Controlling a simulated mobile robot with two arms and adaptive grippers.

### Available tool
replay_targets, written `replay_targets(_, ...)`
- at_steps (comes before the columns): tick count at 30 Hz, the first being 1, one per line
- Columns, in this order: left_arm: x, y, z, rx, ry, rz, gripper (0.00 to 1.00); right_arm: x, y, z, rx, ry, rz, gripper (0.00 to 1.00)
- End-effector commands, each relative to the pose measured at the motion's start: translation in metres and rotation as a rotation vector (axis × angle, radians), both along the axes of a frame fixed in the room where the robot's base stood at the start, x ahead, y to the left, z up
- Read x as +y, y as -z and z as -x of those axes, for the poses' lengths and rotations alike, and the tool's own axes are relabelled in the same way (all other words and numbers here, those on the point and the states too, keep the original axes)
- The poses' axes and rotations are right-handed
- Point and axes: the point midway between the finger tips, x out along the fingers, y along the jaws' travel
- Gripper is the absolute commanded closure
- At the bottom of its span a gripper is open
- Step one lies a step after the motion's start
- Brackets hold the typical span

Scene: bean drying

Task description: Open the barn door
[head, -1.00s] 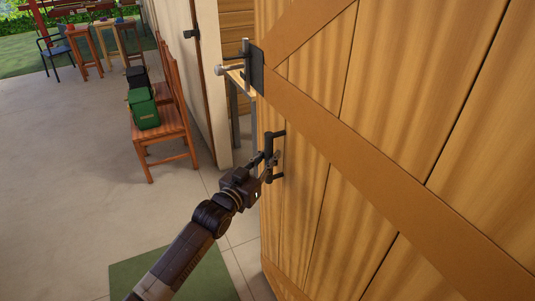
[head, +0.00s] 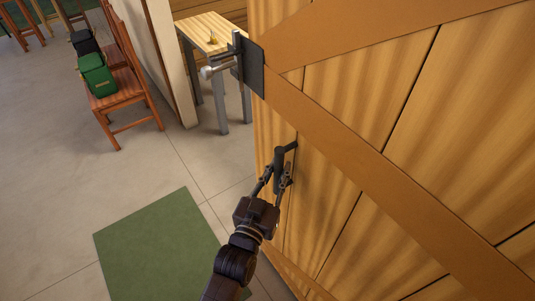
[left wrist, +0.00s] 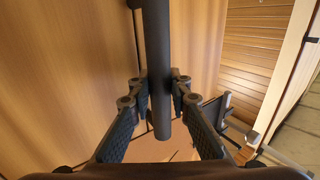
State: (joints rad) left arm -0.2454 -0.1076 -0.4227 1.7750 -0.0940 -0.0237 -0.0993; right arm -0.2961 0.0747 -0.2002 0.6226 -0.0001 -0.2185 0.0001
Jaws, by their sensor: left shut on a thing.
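The wooden barn door (head: 345,120) fills the right of the head view and stands ajar, with a gap on its left showing the room behind. Its dark bar handle (head: 290,147) is near the door's left edge. My left gripper (head: 277,172) is shut on that handle. In the left wrist view the handle (left wrist: 157,60) runs down between the two fingers (left wrist: 160,92). A metal latch (head: 222,69) on a dark plate sits higher on the door edge. My right gripper is not in view.
A wooden table (head: 208,32) with grey legs stands beyond the gap. A wooden chair (head: 127,95) holds a green bag (head: 96,75) and a black bag (head: 85,43). A green mat (head: 160,248) lies on open concrete floor at the lower left.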

Motion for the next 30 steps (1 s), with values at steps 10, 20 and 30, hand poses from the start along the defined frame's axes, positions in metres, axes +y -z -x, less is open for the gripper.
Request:
replay_targets(10, -0.0029, -0.0023, 0.0052, -0.007, -0.003, -0.001, 1.0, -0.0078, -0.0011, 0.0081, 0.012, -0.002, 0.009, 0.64)
replay_targets(20, -0.0029, -0.002, 0.0051, -0.006, -0.003, -0.001, 0.64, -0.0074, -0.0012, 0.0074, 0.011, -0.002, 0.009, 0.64)
replay_targets(30, -0.0019, -0.001, 0.0087, -0.004, -0.002, -0.002, 0.64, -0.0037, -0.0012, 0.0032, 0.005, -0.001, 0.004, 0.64)
